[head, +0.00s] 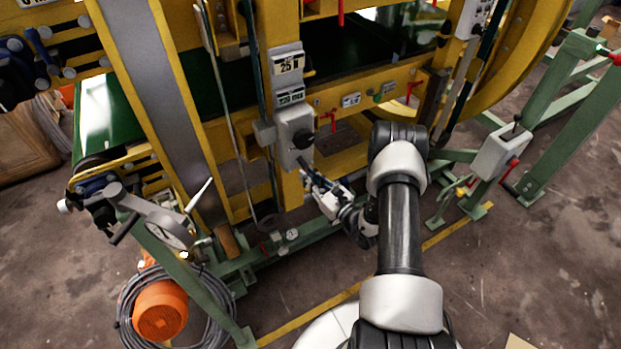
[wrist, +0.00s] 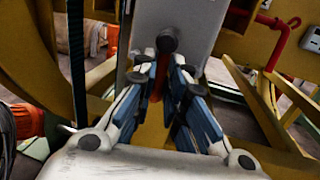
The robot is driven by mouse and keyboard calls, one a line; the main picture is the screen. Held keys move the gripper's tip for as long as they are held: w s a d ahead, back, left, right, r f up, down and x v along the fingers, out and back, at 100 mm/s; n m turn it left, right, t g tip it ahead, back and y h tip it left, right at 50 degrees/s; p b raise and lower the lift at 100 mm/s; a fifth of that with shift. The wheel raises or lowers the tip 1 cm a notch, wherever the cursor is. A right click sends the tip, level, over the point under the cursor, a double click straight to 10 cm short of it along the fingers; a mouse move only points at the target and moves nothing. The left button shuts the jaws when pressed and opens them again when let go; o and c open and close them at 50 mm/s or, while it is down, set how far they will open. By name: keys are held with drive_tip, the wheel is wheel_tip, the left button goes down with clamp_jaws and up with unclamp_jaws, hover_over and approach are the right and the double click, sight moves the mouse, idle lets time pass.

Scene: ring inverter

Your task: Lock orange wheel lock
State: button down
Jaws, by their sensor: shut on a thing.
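My gripper (head: 308,178) is at the lower end of a grey control box (head: 295,133) on the yellow machine frame. In the wrist view, my gripper (wrist: 165,76) has its blue-padded fingers closed around a narrow orange-red lever (wrist: 160,72), just below a black round knob (wrist: 167,40) on the grey box (wrist: 190,20). The fingers hide much of the lever. In the head view the lever is hidden at the gripper. Whether it is the orange wheel lock, and its locked state, I cannot tell.
A second grey box (head: 502,150) with a red handle stands on green legs at the right. A yellow wheel rim (head: 525,50) curves at the upper right. Open floor lies at the lower right.

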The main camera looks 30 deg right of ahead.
drive_tip(key=c, duration=1.6)
unclamp_jaws()
drive_tip(key=shift+c, duration=0.2)
drive_tip(key=shift+s, duration=0.1)
drive_tip(key=v, duration=1.2)
